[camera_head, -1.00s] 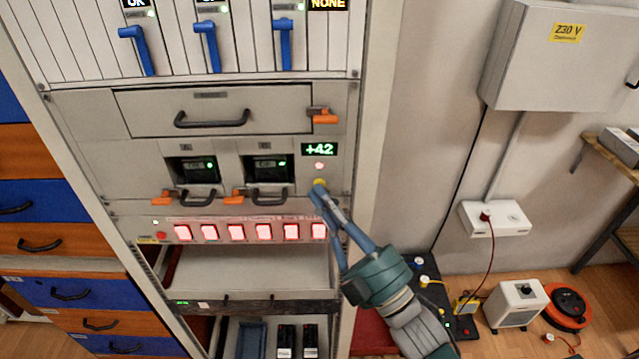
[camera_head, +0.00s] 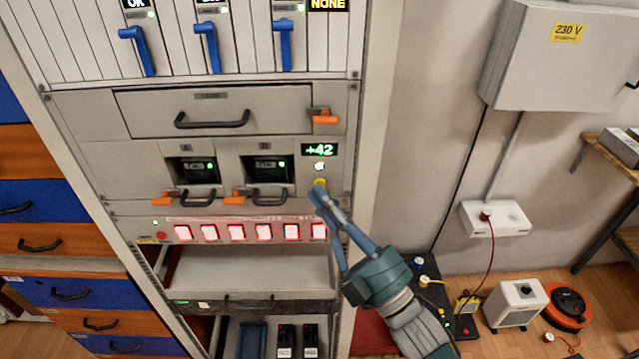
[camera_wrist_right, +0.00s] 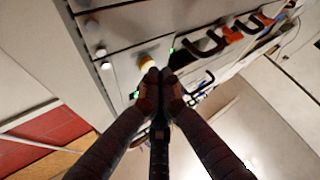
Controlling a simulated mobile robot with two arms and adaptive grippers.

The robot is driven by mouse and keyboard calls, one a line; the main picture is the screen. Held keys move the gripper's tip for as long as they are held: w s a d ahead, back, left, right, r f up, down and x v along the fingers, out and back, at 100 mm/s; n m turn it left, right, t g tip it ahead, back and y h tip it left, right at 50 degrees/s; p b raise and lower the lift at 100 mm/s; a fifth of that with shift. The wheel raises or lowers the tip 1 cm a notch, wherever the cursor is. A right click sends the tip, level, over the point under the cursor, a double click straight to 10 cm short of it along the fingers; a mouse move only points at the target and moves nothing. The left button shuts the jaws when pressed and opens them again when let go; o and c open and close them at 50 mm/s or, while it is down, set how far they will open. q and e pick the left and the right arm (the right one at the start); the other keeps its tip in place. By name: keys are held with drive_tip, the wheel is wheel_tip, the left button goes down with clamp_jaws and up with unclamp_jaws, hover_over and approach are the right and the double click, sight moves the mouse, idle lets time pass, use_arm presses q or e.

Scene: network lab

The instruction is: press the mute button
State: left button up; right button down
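A round yellow button (camera_head: 319,184) sits on the rack's panel, below a small lamp (camera_head: 319,166) that shows white and a green "+42" display (camera_head: 319,150). No label on the button is readable, so I cannot confirm that it is the mute button. My right gripper (camera_head: 317,192) has its fingertips together, empty, at the button's lower edge. In the right wrist view, the yellow button (camera_wrist_right: 147,61) is just beyond the fingertips (camera_wrist_right: 160,76), which partly cover it; I cannot tell if they touch. My left gripper is not in view.
Two modules with black handles (camera_head: 270,197) and orange latches (camera_head: 236,198) are left of the button. A row of lit red squares (camera_head: 264,232) runs below. An orange latch (camera_head: 324,117) sits above. The wall right of the rack is clear near the button.

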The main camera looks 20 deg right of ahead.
drive_tip(key=shift+s+a, duration=0.15)
drive_tip(key=shift+s, duration=0.35)
drive_tip(key=s, duration=0.2)
drive_tip(key=s+a, duration=0.1)
drive_tip(key=s, duration=0.1)
drive_tip(key=shift+s+a, duration=0.15)
drive_tip(key=shift+s, duration=0.25)
idle(0.5)
